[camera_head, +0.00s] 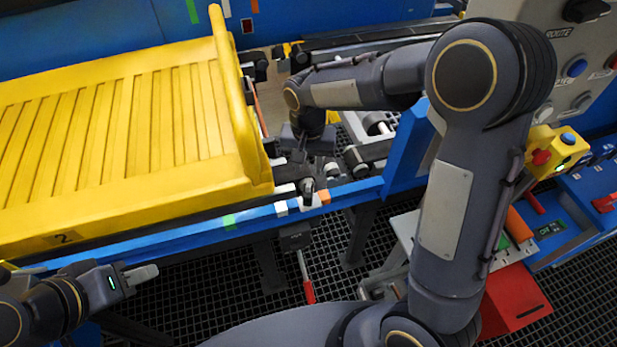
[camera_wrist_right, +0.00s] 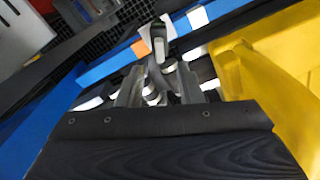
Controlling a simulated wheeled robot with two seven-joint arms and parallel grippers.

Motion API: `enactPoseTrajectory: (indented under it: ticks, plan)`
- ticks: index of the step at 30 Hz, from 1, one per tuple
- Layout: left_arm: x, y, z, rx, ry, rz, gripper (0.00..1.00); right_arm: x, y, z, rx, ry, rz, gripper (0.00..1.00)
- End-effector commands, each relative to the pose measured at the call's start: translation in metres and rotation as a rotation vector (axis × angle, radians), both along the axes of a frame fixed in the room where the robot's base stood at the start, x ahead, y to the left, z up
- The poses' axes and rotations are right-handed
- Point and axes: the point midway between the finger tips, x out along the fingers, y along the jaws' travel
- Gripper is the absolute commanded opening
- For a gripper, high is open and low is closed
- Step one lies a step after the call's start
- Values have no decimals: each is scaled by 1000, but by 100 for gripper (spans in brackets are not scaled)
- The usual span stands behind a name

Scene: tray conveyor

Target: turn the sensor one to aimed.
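A small dark sensor (camera_head: 307,190) sits on a pale bracket at the conveyor's front rail, just right of the yellow tray's corner. It appears in the right wrist view (camera_wrist_right: 160,52) beyond my fingertips; which way it faces is hard to tell. My right gripper (camera_head: 300,163) points down over the conveyor, just behind the sensor. In the wrist view its grey fingers (camera_wrist_right: 158,88) stand apart, with pale roller-like parts visible between them; no grasp shows. My left gripper (camera_head: 142,274) is at the lower left, away from the sensor, its finger gap unclear.
The large yellow tray (camera_head: 235,190) fills the left of the conveyor, close beside my right gripper. The blue rail (camera_head: 350,192) runs along the front. A red-handled lever (camera_head: 308,290) hangs below it. A control panel (camera_head: 560,60) and yellow button box (camera_head: 555,152) stand at right.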

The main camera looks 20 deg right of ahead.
Motion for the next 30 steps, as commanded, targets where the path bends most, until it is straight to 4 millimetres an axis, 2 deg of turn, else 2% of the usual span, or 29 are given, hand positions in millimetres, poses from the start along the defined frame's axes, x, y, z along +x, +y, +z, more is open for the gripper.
enactPoseTrajectory:
  ticks: [6,10,15,22,23,30]
  plan:
    - [0,0,2,0,0,0,36,-1,-1,-37,0,4,1,33]
    - [0,0,3,0,0,0,36,-1,-1,-53,0,3,2,33]
    - [0,0,4,0,0,0,36,-1,0,-64,2,1,2,33]
    - [0,0,4,0,0,0,36,-1,0,-65,2,0,1,33]
    - [0,0,4,0,0,0,36,-1,0,-65,2,0,1,31]
    - [0,0,4,0,0,0,36,-1,0,-64,2,0,1,0]
